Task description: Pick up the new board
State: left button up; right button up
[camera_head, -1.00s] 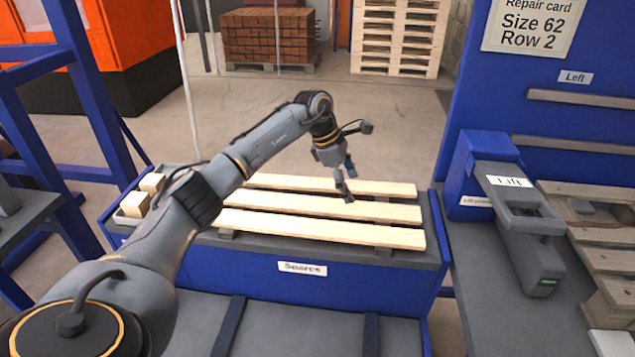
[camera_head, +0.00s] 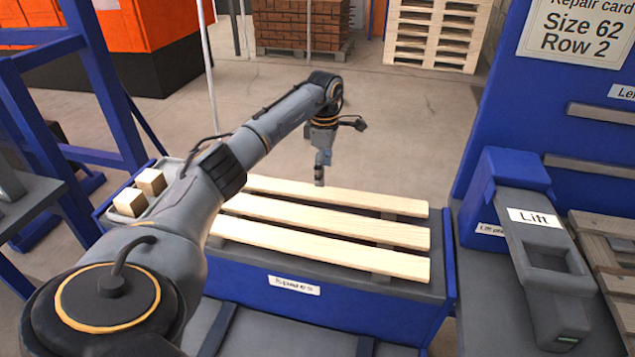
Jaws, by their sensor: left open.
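Three pale new boards lie side by side on the blue spares bench (camera_head: 400,327): a far board (camera_head: 370,199), a middle board (camera_head: 345,221) and a near board (camera_head: 330,253). My left gripper (camera_head: 319,182) points down just above the far board, near its middle. It holds nothing that I can see. Its fingers line up with the view, so the gap between them is hidden. My left arm covers the left ends of the boards. My right gripper is not in view.
A tray with wooden blocks (camera_head: 150,182) sits at the bench's left end. A grey lift unit (camera_head: 545,260) and a worn pallet (camera_head: 610,240) stand at the right. Blue frame posts rise at the left. Open floor lies behind the bench.

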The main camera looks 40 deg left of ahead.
aim_at(324, 192)
pick_arm(q)
jog(key=shift+f, duration=0.55)
notch_tip(324, 192, down, 2)
jog(key=shift+d+f+p, duration=0.1)
jog(key=shift+p, duration=0.35)
notch_tip(324, 192, down, 2)
jog(key=shift+w+f, duration=0.15)
jog(key=shift+f, duration=0.4)
jog(key=shift+c, duration=0.3)
jog(key=c, duration=1.1)
jog(key=shift+c, duration=1.2)
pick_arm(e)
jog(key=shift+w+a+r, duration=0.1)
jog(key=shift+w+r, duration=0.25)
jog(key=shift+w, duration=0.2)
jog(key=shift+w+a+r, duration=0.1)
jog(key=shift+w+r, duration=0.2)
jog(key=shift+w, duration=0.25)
